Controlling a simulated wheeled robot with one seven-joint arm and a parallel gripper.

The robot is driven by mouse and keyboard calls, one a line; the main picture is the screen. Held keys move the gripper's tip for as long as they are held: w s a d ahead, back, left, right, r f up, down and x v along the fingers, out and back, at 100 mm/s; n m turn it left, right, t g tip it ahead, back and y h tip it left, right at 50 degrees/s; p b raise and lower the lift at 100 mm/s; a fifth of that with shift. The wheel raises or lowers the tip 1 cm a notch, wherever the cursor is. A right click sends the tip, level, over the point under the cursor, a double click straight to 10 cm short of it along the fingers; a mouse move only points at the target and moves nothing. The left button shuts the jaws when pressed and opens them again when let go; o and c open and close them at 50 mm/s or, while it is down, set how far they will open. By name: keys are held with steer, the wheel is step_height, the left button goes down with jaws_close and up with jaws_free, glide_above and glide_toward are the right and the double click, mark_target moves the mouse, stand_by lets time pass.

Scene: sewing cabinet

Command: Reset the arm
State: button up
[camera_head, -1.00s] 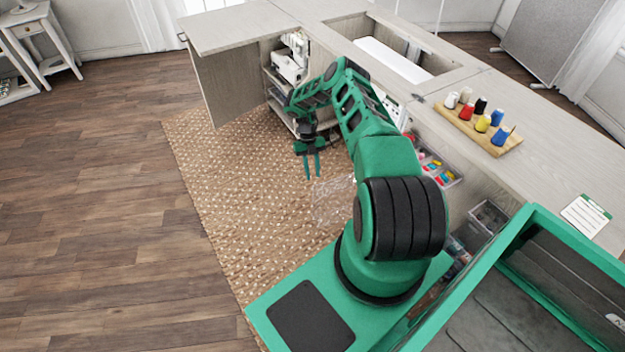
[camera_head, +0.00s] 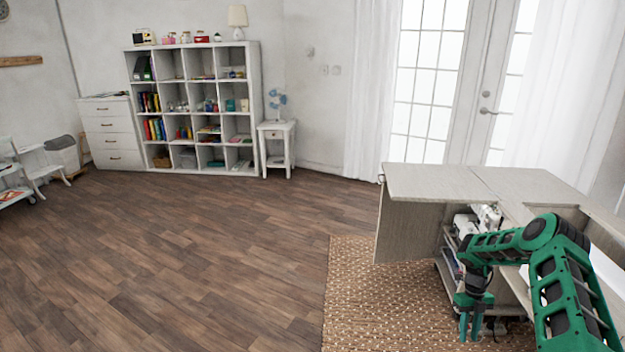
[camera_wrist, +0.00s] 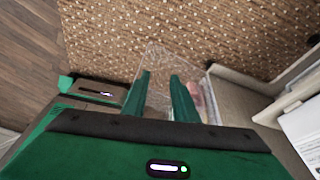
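My green arm comes in from the right edge of the head view and bends down over the rug in front of the sewing cabinet (camera_head: 425,183). My gripper (camera_head: 470,338) points down with its two fingers apart. In the wrist view my gripper (camera_wrist: 158,78) also shows its fingers spread with nothing held between them. A clear, see-through container (camera_wrist: 163,60) shows beyond the fingertips, on the rug. I cannot tell its exact distance from the fingers.
A patterned rug (camera_head: 370,300) lies under the gripper. A sewing machine (camera_head: 482,220) sits inside the cabinet, close to my arm. The wooden floor (camera_head: 180,260) at left is clear. A white cube shelf (camera_head: 195,108) and a small side table (camera_head: 277,145) stand at the back wall.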

steer(key=s+a+r+n+t+h, duration=0.15)
steer(key=r+n, duration=0.45)
steer(key=r, duration=0.9)
steer(key=s+r+n+h, duration=0.1)
steer(key=s+r+n, duration=0.35)
steer(key=r, duration=1.05)
steer(key=s+a+r+n, duration=0.3)
steer(key=s+r+n, duration=0.5)
steer(key=s+r, duration=0.45)
steer(key=s+a+r+n, duration=0.1)
steer(key=s+a+n, duration=0.2)
steer(key=s, duration=0.4)
steer(key=s+a+r+n+t+y, duration=0.1)
steer(key=s+a+r+n, duration=0.1)
steer(key=s+a+n, duration=0.2)
steer(key=s+a+r+n+t+y, duration=0.1)
steer(key=s+a+n, duration=0.2)
steer(key=s, duration=0.8)
steer(key=shift+a+r, duration=0.4)
steer(key=shift+a, duration=0.35)
